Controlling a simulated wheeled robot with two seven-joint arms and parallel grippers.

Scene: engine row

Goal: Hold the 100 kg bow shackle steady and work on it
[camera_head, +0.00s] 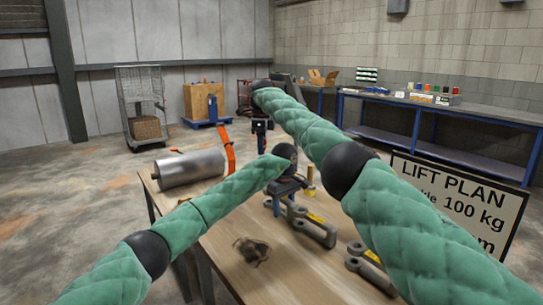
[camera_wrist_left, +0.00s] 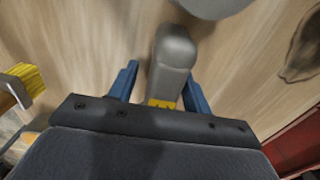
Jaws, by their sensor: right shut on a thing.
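A grey bow shackle with a yellow mark (camera_head: 318,232) lies on the wooden table in the head view; another (camera_head: 370,262) lies nearer the front right. Their weight labels are too small to read. My left gripper (camera_head: 283,203) points down at the table beside the first shackle. In the left wrist view its blue fingers (camera_wrist_left: 158,88) stand apart, either side of a grey shackle part (camera_wrist_left: 173,58) with a yellow mark; firm contact does not show. My right gripper (camera_head: 261,146) is farther back, shut; what it holds is too small to make out.
A grey cylinder (camera_head: 190,168) and an orange strap (camera_head: 229,150) are at the table's left. A small brown lump (camera_head: 251,250) lies in front. A LIFT PLAN sign (camera_head: 450,205) stands at right, partly behind my right arm. A blue workbench (camera_head: 430,107) lines the wall.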

